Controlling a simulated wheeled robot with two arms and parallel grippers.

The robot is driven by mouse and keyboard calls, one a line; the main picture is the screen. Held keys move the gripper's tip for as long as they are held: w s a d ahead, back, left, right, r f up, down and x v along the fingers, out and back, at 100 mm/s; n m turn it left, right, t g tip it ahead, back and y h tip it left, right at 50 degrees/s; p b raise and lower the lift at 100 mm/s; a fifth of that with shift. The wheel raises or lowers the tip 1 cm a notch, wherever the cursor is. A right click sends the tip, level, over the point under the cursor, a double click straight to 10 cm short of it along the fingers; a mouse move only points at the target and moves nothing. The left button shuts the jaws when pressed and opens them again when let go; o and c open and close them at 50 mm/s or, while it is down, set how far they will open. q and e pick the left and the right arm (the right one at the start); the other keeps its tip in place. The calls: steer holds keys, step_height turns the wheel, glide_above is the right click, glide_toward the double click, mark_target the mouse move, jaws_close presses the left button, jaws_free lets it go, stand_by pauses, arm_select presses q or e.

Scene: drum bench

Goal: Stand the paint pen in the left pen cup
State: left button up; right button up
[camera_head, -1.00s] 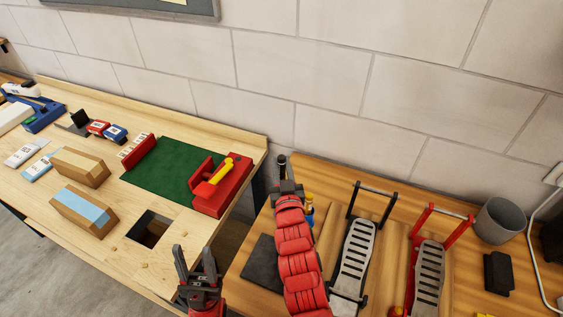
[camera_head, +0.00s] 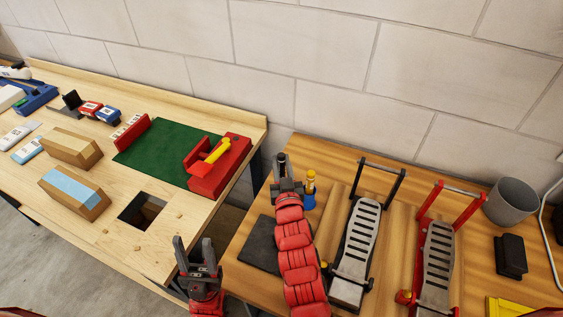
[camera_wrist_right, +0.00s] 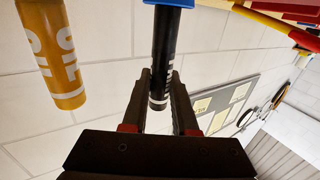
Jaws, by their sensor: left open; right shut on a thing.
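My right gripper (camera_head: 288,186) is shut on a black pen (camera_wrist_right: 163,62) with pale lettering, over the right bench. In the head view the pen's dark end (camera_head: 281,160) sticks up past the jaws. In the right wrist view a blue piece (camera_wrist_right: 168,3) sits at the pen's far end by the top edge; I cannot tell whether it is a cap or a cup. A yellow-orange cylinder with white lettering (camera_wrist_right: 54,55) is beside it, apart from the jaws. In the head view a yellow object (camera_head: 310,182) stands above a blue base (camera_head: 308,201), right of the gripper. My left gripper (camera_head: 194,252) is open and empty.
Two pedals, one grey (camera_head: 356,240) and one red-framed (camera_head: 436,250), stand on the right bench, with a grey round container (camera_head: 511,202) behind. A dark mat (camera_head: 260,243) lies left of my right arm. The left bench has a square hole (camera_head: 144,210) and a red fixture (camera_head: 220,167).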

steer(key=shift+f, duration=0.35)
steer(key=o, duration=1)
steer(key=shift+c, duration=0.2)
steer(key=s+d, duration=0.2)
steer(key=s, duration=1.5)
steer(key=shift+s+d+b, duration=0.15)
steer(key=shift+b, duration=0.15)
